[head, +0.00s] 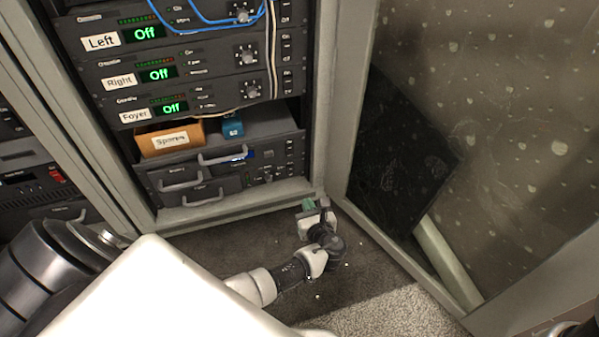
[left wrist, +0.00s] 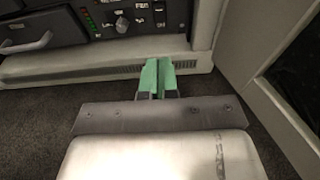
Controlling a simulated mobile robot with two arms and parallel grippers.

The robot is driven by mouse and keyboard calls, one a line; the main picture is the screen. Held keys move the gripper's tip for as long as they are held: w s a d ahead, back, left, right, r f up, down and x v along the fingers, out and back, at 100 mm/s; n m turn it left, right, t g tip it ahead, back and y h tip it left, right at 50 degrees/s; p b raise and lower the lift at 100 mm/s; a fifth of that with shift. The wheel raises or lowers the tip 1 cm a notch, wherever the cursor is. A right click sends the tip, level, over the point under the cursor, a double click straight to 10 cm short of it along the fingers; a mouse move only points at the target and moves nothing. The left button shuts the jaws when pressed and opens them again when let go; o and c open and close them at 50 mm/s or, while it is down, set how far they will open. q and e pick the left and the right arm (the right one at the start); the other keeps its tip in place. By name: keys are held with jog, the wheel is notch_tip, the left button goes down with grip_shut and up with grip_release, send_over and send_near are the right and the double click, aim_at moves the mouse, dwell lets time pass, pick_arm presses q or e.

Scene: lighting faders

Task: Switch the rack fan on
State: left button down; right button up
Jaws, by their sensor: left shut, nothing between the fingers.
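My left gripper (head: 308,205) is low in front of the rack's bottom right corner, just above the dark floor. In the left wrist view its green fingertips (left wrist: 157,76) are shut together with nothing between them, in front of the rack's base sill. The bottom rack unit (head: 268,164) has drawer handles, a knob and small switches. In the left wrist view its control panel (left wrist: 135,18) shows a knob (left wrist: 122,24) and small switches (left wrist: 159,14), above and beyond the fingertips and apart from them. I cannot read which switch is the fan's. My right gripper is not seen.
Three units above show green "Off" displays (head: 160,74). An orange "Spares" box (head: 169,139) and a small blue box (head: 232,125) sit on the shelf. A glass door (head: 480,120) stands open at right. Cables hang across the upper units. Floor is clear before the rack.

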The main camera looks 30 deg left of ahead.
pick_arm(q)
jog(key=b, duration=0.5)
send_near(291, 169)
jog(key=f, duration=0.2)
jog(key=b+x, duration=0.2)
jog(key=x, duration=0.1)
jog(key=r+b+x, duration=0.1)
jog(key=b+x, duration=0.1)
jog(key=x, duration=0.1)
jog(key=shift+w+a+r+b, duration=0.1)
jog(key=shift+w+r+b, duration=0.1)
jog(key=shift+b, duration=0.15)
jog(key=shift+w+a+r, duration=0.2)
jog(key=shift+w+a, duration=0.05)
jog(key=shift+a, duration=0.1)
jog(key=shift+r, duration=0.1)
